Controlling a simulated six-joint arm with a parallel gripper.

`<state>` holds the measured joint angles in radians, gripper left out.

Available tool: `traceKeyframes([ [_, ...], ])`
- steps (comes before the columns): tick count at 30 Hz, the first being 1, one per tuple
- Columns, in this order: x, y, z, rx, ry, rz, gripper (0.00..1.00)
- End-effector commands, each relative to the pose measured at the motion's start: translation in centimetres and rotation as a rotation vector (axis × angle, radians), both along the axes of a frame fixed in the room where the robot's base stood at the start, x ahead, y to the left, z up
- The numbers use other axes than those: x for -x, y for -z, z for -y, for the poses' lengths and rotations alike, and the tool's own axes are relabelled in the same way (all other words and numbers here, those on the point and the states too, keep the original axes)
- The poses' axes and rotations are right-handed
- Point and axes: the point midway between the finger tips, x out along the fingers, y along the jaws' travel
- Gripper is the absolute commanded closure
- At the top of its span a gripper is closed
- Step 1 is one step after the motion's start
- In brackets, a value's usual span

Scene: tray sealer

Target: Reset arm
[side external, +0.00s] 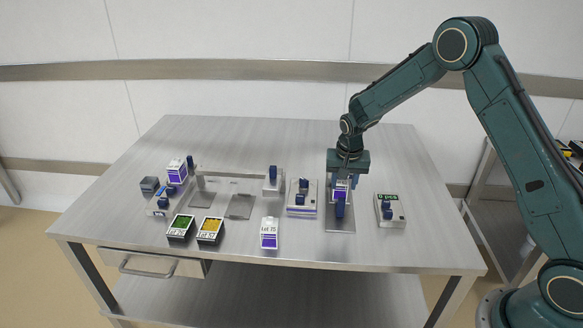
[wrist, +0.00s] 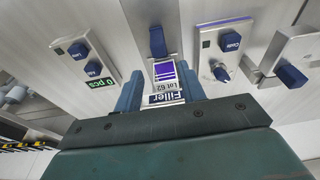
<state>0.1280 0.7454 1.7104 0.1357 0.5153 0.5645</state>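My gripper (side external: 344,183) points down over a metal plate (side external: 341,226) at the right of the table. Its two blue fingers (wrist: 160,80) stand either side of a small white and purple box marked "Filler Lot 62" (wrist: 166,82). A gap shows between the left finger and the box in the wrist view, so the fingers look open around it. The box (side external: 340,193) is partly hidden by the gripper in the side view. A blue handle (wrist: 157,42) stands right beside the box.
A counter device with blue knobs (side external: 389,210) stands to the right, and a coder device (side external: 302,198) to the left. The table's back is clear.

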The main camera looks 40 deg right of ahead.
Motion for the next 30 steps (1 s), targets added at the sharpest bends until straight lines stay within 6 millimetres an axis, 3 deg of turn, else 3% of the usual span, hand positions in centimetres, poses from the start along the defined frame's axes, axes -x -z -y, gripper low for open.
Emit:
traceKeyframes([
  [8,1.8,-5.9,-1.4,0.000,-0.077,0.033,0.60],
  [14,4.1,-10.9,-2.6,0.004,-0.151,0.060,0.60],
  [21,7.8,-15.9,-4.1,0.009,-0.242,0.091,0.60],
  [30,13.1,-20.9,-5.8,0.023,-0.356,0.133,0.60],
])
